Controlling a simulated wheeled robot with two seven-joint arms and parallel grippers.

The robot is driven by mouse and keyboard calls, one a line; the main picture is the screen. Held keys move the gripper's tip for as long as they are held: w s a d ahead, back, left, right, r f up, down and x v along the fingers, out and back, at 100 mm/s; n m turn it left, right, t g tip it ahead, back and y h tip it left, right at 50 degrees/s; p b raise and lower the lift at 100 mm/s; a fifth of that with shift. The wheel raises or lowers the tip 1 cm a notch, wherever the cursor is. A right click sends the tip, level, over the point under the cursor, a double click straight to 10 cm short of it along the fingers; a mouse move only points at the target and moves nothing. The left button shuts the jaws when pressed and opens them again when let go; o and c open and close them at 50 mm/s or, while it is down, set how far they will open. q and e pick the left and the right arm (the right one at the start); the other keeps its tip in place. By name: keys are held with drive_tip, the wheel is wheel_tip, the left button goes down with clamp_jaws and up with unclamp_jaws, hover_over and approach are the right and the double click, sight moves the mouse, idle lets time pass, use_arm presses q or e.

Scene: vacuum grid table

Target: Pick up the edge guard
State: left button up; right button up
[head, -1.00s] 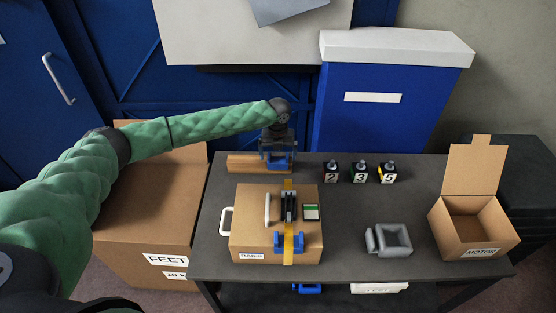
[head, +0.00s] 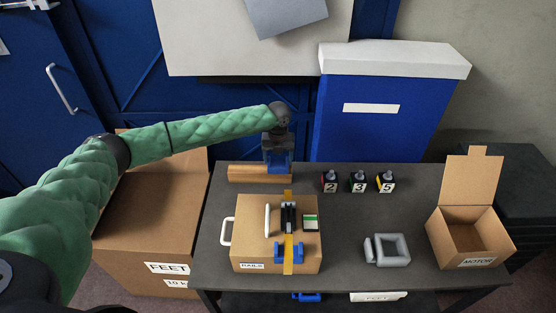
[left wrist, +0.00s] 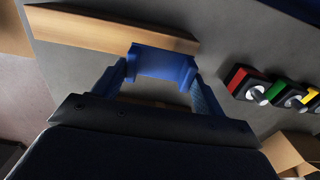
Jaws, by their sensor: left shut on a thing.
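The blue edge guard (left wrist: 163,64) shows between the fingertips of my left gripper (left wrist: 160,76) in the left wrist view. The gripper is shut on it, with one finger at each side. In the head view my left gripper (head: 278,160) points down at the back of the table, at the wooden bar (head: 245,173). The guard is partly hidden there, and I cannot tell whether it touches the bar or the table. My right gripper is not in view.
A cardboard box (head: 245,210) with another blue guard (head: 289,253) and a yellow strap stands in front.

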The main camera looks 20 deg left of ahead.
sight(281, 168)
use_arm(q)
drive_tip(key=shift+s+d+r+p, duration=0.35)
drive_tip(key=shift+d+r+p, duration=0.15)
drive_tip(key=shift+r, duration=0.15)
drive_tip(key=shift+s+d+r+p, duration=0.35)
drive_tip(key=shift+r+p, duration=0.1)
drive_tip(key=shift+r, duration=0.15)
drive_tip(key=s+d+r+p, duration=0.4)
drive_tip(key=d+r, duration=0.3)
drive_tip(key=r, duration=0.2)
drive_tip(key=shift+s+d+r, duration=0.3)
drive_tip(key=shift+s+r, duration=0.05)
drive_tip(key=shift+s, duration=0.45)
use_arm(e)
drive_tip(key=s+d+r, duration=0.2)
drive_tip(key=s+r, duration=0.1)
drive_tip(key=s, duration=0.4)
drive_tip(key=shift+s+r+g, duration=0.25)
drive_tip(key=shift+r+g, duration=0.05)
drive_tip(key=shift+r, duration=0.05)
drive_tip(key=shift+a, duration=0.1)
